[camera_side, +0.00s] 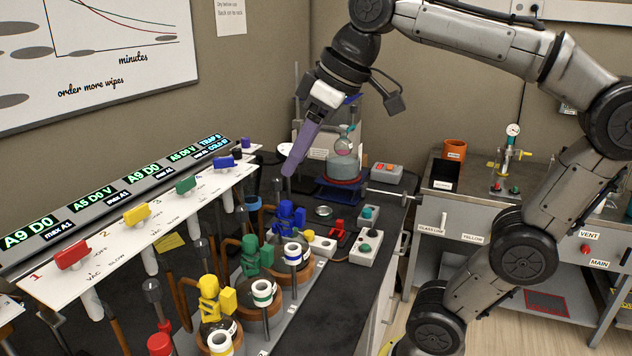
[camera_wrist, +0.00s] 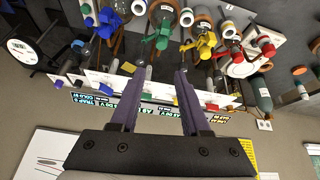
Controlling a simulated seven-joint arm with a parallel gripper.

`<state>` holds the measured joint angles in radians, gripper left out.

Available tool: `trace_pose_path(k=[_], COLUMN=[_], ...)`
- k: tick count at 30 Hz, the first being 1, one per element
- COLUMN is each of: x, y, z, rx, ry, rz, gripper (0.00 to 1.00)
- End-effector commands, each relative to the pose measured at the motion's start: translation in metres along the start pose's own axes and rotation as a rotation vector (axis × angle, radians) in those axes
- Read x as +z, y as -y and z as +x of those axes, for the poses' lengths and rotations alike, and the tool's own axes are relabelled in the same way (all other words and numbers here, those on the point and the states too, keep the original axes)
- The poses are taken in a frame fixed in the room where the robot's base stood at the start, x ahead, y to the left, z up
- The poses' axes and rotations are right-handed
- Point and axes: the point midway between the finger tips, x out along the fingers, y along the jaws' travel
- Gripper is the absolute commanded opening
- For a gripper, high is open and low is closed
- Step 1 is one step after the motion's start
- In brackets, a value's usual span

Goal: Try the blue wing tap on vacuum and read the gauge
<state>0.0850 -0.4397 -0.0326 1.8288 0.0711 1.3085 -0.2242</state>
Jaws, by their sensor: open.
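The blue wing tap (camera_side: 224,162) sits at the far end of a sloping white panel (camera_side: 150,238), past the green, yellow and red wing taps. Printed words such as VAC and BLOW stand below the taps; the blue tap's exact setting is too small to tell. My gripper (camera_side: 288,170) points down, to the right of the blue tap and apart from it. In the wrist view its two purple fingers (camera_wrist: 159,74) are spread with nothing held between them. A small round gauge (camera_side: 513,130) stands on the back right bench; its reading is not legible.
Green (camera_side: 186,185), yellow (camera_side: 137,214) and red (camera_side: 72,254) wing taps line the panel. Several clamped flasks with coloured parts crowd the bench in front. Lit displays (camera_side: 95,200) run behind the taps.

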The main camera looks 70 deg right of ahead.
Motion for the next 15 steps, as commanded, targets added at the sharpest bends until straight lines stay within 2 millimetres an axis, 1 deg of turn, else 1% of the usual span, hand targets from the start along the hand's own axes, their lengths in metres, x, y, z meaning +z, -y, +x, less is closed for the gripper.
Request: trace_pose_path(k=[1,6,10,15], x=[0.009,0.030,0.040,0.045], y=[0.003,0.008,0.011,0.012], z=[0.003,0.014,0.020,0.023], rx=[-0.001,0.001,0.001,0.002], ry=[0.000,-0.001,-0.001,-0.003], rz=[-0.001,0.005,0.008,0.010], gripper=[0.46,0.46,0.46,0.46])
